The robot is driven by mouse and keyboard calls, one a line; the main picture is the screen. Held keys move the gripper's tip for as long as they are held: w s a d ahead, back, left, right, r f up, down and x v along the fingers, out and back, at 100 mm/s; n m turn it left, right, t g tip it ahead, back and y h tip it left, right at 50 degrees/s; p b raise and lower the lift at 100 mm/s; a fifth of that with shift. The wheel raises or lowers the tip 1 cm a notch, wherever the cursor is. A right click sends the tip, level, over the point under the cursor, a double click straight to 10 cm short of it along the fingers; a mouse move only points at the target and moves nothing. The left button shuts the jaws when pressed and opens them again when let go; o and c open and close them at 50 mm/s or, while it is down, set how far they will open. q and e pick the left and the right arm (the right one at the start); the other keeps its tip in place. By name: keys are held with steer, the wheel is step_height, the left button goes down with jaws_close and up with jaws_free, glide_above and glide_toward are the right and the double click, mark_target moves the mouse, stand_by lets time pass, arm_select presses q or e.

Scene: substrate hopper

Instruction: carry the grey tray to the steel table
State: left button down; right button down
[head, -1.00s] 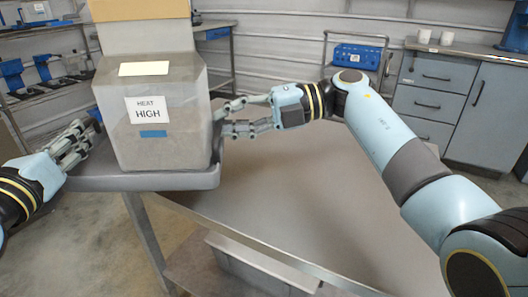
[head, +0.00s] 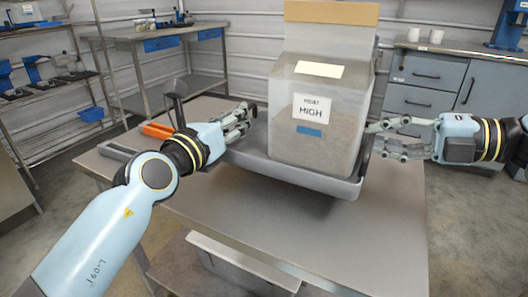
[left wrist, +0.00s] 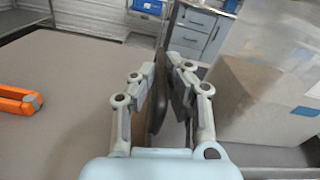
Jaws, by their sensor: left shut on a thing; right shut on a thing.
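The grey tray (head: 290,175) is over the grey-brown metal-topped table (head: 255,215) in the head view. It looks level; I cannot tell whether its underside touches the tabletop. A large translucent hopper (head: 318,140) labelled "HIGH", with brown contents, stands upright on it. My left gripper (head: 250,114) is shut on the tray's left side, and my right gripper (head: 374,138) is shut on its right side. In the left wrist view, a dark upright piece shows between the left fingers (left wrist: 168,85), with the hopper (left wrist: 270,100) just right of them. The exact grip points are partly hidden.
An orange-handled tool (head: 158,130) lies on the table left of the tray, near a grey flat item (head: 117,151). A grey bin (head: 240,265) sits below the tabletop. A workbench (head: 150,40) stands behind left, drawers (head: 435,82) behind right. The table's front is clear.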

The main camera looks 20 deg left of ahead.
mark_target(237, 144)
arm_select(q)
steer(key=shift+d+r, duration=0.15)
steer(key=shift+r, duration=0.05)
arm_select(e)
steer(key=shift+d+r, duration=0.1)
steer(key=shift+r, duration=0.1)
arm_select(q)
steer(key=shift+f, duration=0.25)
arm_select(e)
steer(key=shift+f, duration=0.25)
